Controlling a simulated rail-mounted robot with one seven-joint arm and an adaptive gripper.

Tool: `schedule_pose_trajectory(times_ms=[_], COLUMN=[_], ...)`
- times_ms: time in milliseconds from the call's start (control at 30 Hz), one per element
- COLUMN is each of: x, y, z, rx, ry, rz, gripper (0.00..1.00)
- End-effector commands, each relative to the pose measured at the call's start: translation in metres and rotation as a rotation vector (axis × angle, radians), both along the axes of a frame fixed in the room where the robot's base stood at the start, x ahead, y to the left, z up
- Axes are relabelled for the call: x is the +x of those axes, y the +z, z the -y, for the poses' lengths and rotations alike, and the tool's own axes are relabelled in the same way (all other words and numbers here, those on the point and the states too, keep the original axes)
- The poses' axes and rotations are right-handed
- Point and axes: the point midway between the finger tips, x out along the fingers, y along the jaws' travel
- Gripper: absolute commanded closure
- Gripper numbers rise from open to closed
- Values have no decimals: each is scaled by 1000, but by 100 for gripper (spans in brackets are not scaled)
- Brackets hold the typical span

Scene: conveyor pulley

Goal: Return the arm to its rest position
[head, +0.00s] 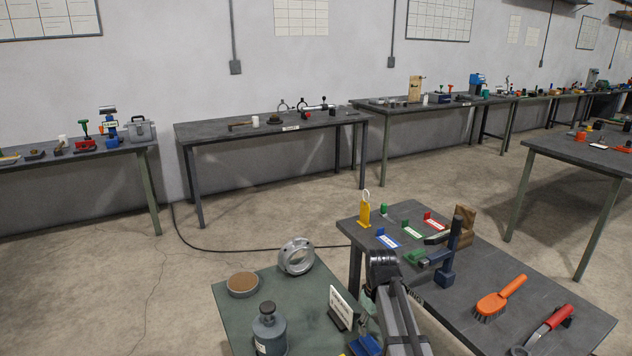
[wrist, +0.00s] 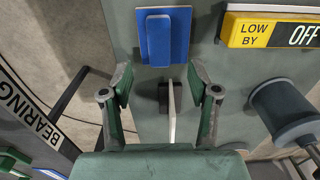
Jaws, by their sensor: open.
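My gripper (wrist: 162,88) is open in the wrist view, its two green-grey fingers spread apart with nothing held. It hangs above the green-topped table (head: 232,305). Below and between the fingers, a thin white card sign (wrist: 172,112) stands on a dark base; the fingers look clear of it. The sign also shows in the head view (head: 342,306), just left of my arm (head: 398,315). In the head view my arm hides most of the gripper.
A blue block (wrist: 165,38), a yellow-black sign (wrist: 275,30) and a dark grey pot (wrist: 285,112) surround the gripper. A metal ring (head: 296,256) and a round brown-topped dish (head: 242,284) stand farther back. A dark table (head: 470,335) with tools adjoins on the right.

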Motion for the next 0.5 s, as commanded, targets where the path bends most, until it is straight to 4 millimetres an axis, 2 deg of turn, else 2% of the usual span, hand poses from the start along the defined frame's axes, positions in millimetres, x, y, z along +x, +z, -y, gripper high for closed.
schedule_pose_trajectory(times_ms=[100,500], x=[-1,-1], y=[-21,-86], z=[0,0], rx=[0,0], ry=[0,0], rz=[-2,-1], gripper=[40,40])
